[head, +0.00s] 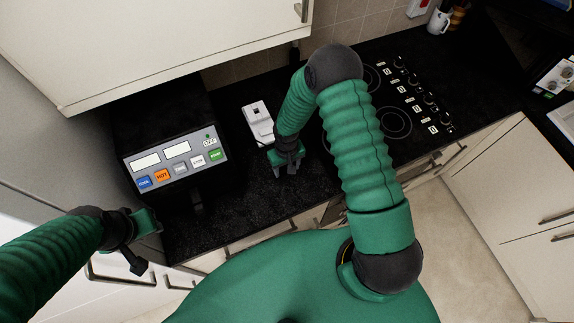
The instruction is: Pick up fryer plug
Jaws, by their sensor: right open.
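A white, box-shaped object (257,117) with a small dark square on top lies on the black worktop, right of the fryer. It may be the fryer plug, but I cannot tell for sure. The black fryer (160,115) has a grey front panel with coloured buttons. My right gripper (284,172) is open, just in front and to the right of the white object's near end. My forearm hides part of the worktop beside it. I cannot tell whether gripper and object touch. My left gripper (146,250) is at the lower left, in front of the counter, its jaws unclear.
A white wall cupboard (150,40) overhangs the fryer. A black hob (395,122) with a row of knobs is to the right. A white mug (438,22) stands at the back.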

